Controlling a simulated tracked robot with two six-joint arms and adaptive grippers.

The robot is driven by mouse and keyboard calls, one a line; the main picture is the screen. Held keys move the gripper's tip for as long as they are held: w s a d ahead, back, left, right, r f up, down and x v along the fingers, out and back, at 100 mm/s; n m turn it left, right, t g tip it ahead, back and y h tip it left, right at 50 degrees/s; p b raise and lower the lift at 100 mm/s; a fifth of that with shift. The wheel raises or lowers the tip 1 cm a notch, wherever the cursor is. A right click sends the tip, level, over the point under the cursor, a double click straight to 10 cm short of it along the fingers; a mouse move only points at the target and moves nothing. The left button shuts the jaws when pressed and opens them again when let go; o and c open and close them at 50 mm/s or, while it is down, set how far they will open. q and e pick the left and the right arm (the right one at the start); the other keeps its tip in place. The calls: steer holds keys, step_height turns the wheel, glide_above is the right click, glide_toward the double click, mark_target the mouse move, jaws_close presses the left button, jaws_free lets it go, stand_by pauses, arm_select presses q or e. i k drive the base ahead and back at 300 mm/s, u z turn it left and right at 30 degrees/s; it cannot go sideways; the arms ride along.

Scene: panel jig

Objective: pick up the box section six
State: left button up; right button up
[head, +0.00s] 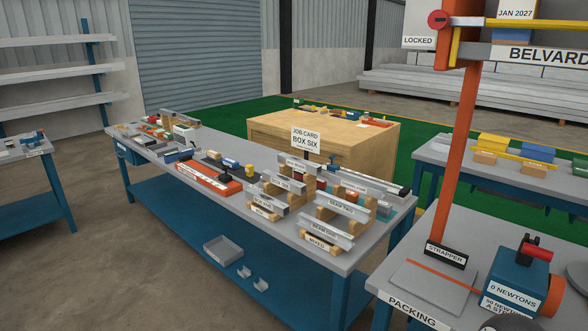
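A job card sign (306,139) reading "BOX SIX" stands on a post above the long grey workbench (262,168). Below it, grey metal sections rest on stepped wooden racks near the bench's right end. A left group of sections (268,202) carries small labels that are too small to read surely, so I cannot tell which is box section six. Neither of my grippers is in view.
An orange tool (208,178) and small parts lie further left on the bench. A grey tray (223,248) sits on its lower shelf. A wooden crate (340,135) stands behind. The packing table (455,262) with an orange post (455,150) stands at right.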

mark_target(288, 183)
steer(key=u, duration=0.3)
steer(key=i, duration=1.75)
steer(key=u, duration=0.35)
